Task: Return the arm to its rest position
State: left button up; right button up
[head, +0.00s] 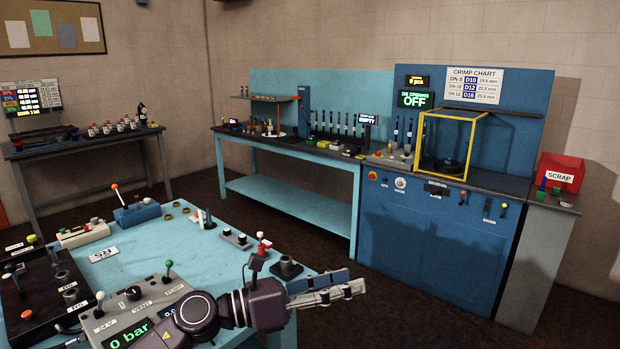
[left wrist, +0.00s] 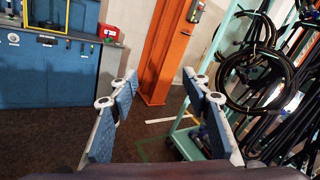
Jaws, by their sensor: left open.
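My left arm reaches in from the bottom of the head view, and its gripper (head: 355,281) points right, past the right edge of the light-blue table (head: 190,262). In the left wrist view the two blue-padded fingers of this gripper (left wrist: 159,80) stand wide apart with nothing between them. Dark floor shows through the gap. My right gripper is in neither view.
A grey test unit (head: 140,312) reading 0 bar stands close beside my arm. A blue crimping cabinet (head: 437,235) and red scrap bin (head: 562,172) stand beyond open floor. The left wrist view shows an orange post (left wrist: 168,50) and a rack with black hoses (left wrist: 255,78).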

pick_arm(q)
jog(key=w+a+n+t+y, duration=0.3)
jog(key=a+n+t+y, duration=0.65)
jog(key=n, duration=1.15)
jog(key=s+a+f+n+y, duration=0.4)
jog(key=a+f+n, duration=0.3)
jog(key=f+n, duration=0.15)
jog(key=s+a+f+n+y, duration=0.35)
jog(key=a+f+n, duration=0.3)
jog(key=f, duration=0.25)
jog(key=s+a+f+n+g, duration=0.2)
jog(key=s+f+n+g, duration=0.35)
jog(key=s, duration=0.85)
jog(key=s+a+f+n+g, duration=0.25)
jog(key=s+f+g, duration=0.35)
jog(key=s+f, duration=0.6)
jog(key=s+d+f+g, duration=0.1)
jog(key=s+f, duration=0.1)
jog(key=f, duration=1)
jog(key=s+f, duration=0.2)
jog(key=f, duration=1)
jog(key=s+a+f+g, duration=0.1)
jog(key=s+a+f, duration=0.2)
jog(key=s+f, duration=1.3)
jog(key=shift+s+g, duration=0.25)
jog(key=shift+g, duration=0.05)
